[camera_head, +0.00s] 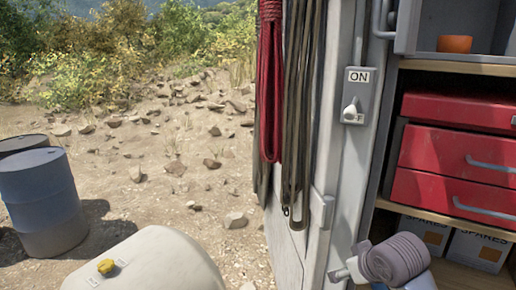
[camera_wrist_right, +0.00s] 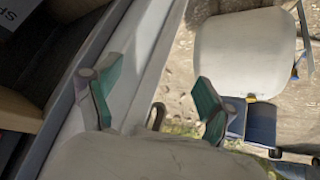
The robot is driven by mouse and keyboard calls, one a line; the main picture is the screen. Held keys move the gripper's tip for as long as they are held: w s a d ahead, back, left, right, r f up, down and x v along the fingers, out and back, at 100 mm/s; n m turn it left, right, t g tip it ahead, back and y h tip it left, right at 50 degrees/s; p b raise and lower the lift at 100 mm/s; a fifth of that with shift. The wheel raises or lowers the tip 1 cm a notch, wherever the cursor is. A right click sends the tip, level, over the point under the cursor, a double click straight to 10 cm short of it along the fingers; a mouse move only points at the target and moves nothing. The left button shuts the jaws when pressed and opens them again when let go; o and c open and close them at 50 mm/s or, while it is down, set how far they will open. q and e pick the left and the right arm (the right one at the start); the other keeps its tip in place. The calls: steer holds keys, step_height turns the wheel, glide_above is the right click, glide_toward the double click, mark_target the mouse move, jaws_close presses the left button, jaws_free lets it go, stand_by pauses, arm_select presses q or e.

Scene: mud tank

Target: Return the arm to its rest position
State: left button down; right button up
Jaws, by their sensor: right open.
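My right gripper (camera_wrist_right: 160,82) shows in the right wrist view with its two green-padded fingers spread wide apart. Nothing is between them. A pale panel edge of the cabinet (camera_wrist_right: 135,55) runs behind the fingers; I cannot tell whether they touch it. In the head view, a mauve ridged shape with pale and blue parts sits low at the right, by the cabinet; it may be part of my right arm. My left gripper is in neither view.
A switch (camera_head: 354,100) marked ON is on the cabinet post. Red drawers (camera_head: 448,157) and an orange bowl (camera_head: 454,44) are at right. Red rope (camera_head: 270,80) hangs on the side. A pale tank (camera_head: 150,265) and blue barrel (camera_head: 42,195) stand left; rocky ground lies beyond.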

steer(key=s+a+f+g, duration=0.2)
steer(key=s+f, duration=1.2)
steer(key=s, duration=0.1)
steer(key=s+d+f+m+g, duration=0.1)
steer(key=s+f, duration=0.2)
steer(key=s, duration=0.5)
steer(key=s+f+m+g, duration=0.1)
steer(key=s+f, duration=0.1)
steer(key=s, duration=0.6)
step_height(320, 180, down, 33)
steer(key=s+g+b, duration=0.2)
steer(key=b, duration=0.4)
steer(key=s+d+f+b, duration=0.1)
steer(key=s+f+b, duration=0.1)
steer(key=s+f, duration=0.5)
steer(key=s+d+f+b, duration=0.2)
steer(key=s+f, duration=0.6)
steer(key=f, duration=0.5)
steer(key=shift+s+n+g+h+b, duration=0.15)
steer(key=shift+n+g+h+b, duration=0.2)
steer(key=shift+b, duration=0.2)
steer(key=shift+s+f, duration=0.25)
steer(key=shift+s, duration=0.1)
steer(key=shift+c, duration=0.3)
